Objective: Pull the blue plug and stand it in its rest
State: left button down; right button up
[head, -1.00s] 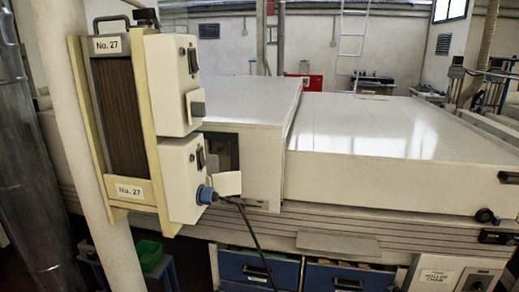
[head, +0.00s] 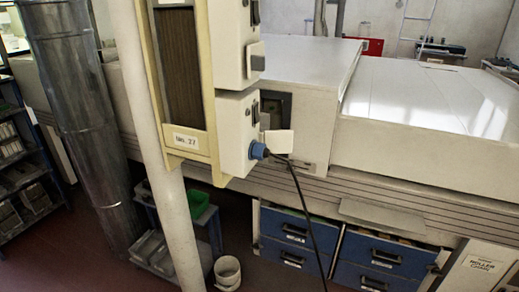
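The blue plug (head: 258,151) sits at the lower right side of the lower cream control box (head: 236,133), with a black cable (head: 301,196) hanging down from it. A pale flap or cover (head: 278,141) stands out just beside the plug. The box is fixed to a cream frame labelled No. 27 (head: 186,142) on a pale post (head: 168,199). I cannot tell which part is the plug's rest. Neither of my grippers shows in the head view.
A long white tunnel housing (head: 430,104) runs behind the post. Blue drawers (head: 288,238) sit below it. A silver duct (head: 83,130) and shelving (head: 22,165) stand at left. A white bucket (head: 228,271) and a green bin (head: 199,203) are low near the post.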

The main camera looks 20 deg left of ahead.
aim_at(261, 151)
jog(key=i+l+u, duration=0.15)
jog(key=u, duration=1.1)
jog(key=i+l+u, duration=0.1)
jog(key=l+u, duration=0.3)
jog(key=l, duration=0.35)
jog(key=l+u, duration=0.35)
jog(key=l, duration=0.4)
jog(key=k+l+u, duration=0.1)
jog(key=l+u, duration=0.3)
jog(key=l, duration=0.35)
jog(key=k+l, duration=0.1)
jog(key=l, duration=0.7)
jog(key=k+l, duration=0.15)
jog(key=l, duration=0.3)
